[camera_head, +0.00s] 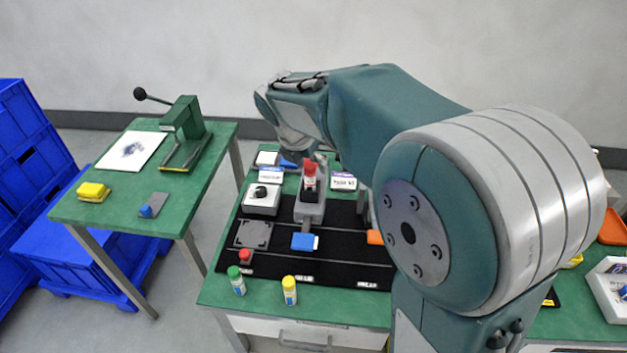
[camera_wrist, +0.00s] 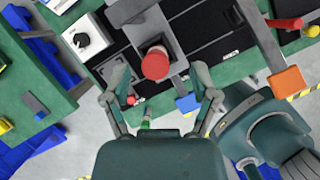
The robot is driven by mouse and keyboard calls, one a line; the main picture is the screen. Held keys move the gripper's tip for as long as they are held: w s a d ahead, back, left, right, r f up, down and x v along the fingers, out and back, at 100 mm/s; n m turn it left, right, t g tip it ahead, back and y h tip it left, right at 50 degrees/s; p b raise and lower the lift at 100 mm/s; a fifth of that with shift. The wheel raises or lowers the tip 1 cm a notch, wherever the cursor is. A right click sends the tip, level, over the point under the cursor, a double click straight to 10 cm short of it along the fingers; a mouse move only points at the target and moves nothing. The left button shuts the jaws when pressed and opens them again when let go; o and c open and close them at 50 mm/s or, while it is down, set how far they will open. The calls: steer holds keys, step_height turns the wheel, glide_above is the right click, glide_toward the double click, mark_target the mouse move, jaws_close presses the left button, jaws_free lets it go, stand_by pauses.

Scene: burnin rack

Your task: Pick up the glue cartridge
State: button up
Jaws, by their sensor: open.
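No contact with the red piece shows. In the head view, the wrist end of my arm hangs above and behind the holder, and the fingers are hard to make out.
A green-capped bottle (camera_head: 237,280) and a yellow-capped bottle (camera_head: 289,290) stand at the front edge. A white box with a black knob (camera_head: 262,197) stands left of the holder; a blue block (camera_head: 304,241) lies in front. A side table holds a lever press (camera_head: 186,125).

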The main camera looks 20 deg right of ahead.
mark_target(305, 170)
steer(key=f, duration=0.2)
steer(key=w+f, duration=0.1)
steer(key=f, duration=0.1)
steer(key=shift+a+f, duration=0.15)
steer(key=shift+f, duration=0.1)
steer(key=shift+d, duration=0.35)
steer(key=shift+c, duration=0.4)
jaws_close()
steer(key=shift+a+r, duration=0.1)
steer(key=shift+a, duration=0.05)
